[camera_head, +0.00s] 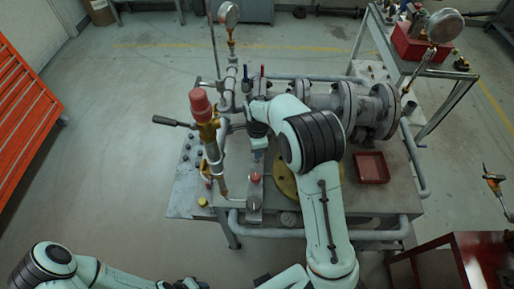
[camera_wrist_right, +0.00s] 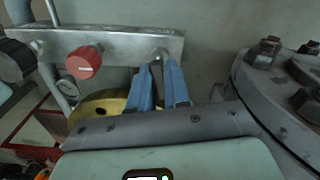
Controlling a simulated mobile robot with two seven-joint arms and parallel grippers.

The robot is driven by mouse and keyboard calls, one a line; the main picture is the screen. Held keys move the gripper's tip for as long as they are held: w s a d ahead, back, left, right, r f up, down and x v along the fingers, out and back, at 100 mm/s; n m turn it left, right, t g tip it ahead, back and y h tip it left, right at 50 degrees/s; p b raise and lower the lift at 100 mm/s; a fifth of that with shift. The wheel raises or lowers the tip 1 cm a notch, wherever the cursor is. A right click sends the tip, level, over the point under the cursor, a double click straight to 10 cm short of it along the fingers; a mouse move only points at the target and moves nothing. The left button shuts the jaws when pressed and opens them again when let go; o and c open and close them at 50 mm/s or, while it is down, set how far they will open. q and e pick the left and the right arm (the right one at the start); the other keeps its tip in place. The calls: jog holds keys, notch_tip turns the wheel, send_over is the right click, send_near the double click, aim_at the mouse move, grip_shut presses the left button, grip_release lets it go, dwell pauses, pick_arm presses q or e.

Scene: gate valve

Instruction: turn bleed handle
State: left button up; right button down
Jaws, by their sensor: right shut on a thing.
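My right gripper (camera_head: 258,157) reaches down over the valve bench from the right arm. In the wrist view its two blue fingers (camera_wrist_right: 159,84) are shut around a small grey handle (camera_wrist_right: 157,68) at the right end of a metal block (camera_wrist_right: 120,48). The fingers hide most of the handle. A red round knob (camera_wrist_right: 84,62) sits on the same block, left of the fingers. In the head view the red knob (camera_head: 255,177) lies just below the gripper. My left arm shows at the bottom left, but its gripper does not show.
A flanged pipe valve (camera_head: 345,100) stands right of my right arm. A red-topped brass valve (camera_head: 203,105) and pipes stand left of it. A red tray (camera_head: 371,168) lies on the bench (camera_head: 395,195). Orange drawers (camera_head: 25,115) stand at the left. The floor between is clear.

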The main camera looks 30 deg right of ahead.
pick_arm(q)
jog(key=shift+w+r+p, duration=0.35)
jog(key=shift+w+r, duration=0.15)
jog(key=shift+r, duration=0.05)
pick_arm(e)
jog(key=shift+r+m, duration=0.1)
jog(key=shift+m, duration=1.2)
pick_arm(q)
jog(key=shift+w+r, duration=0.1)
pick_arm(e)
jog(key=shift+m, duration=0.3)
jog(key=c, duration=1.2)
grip_release()
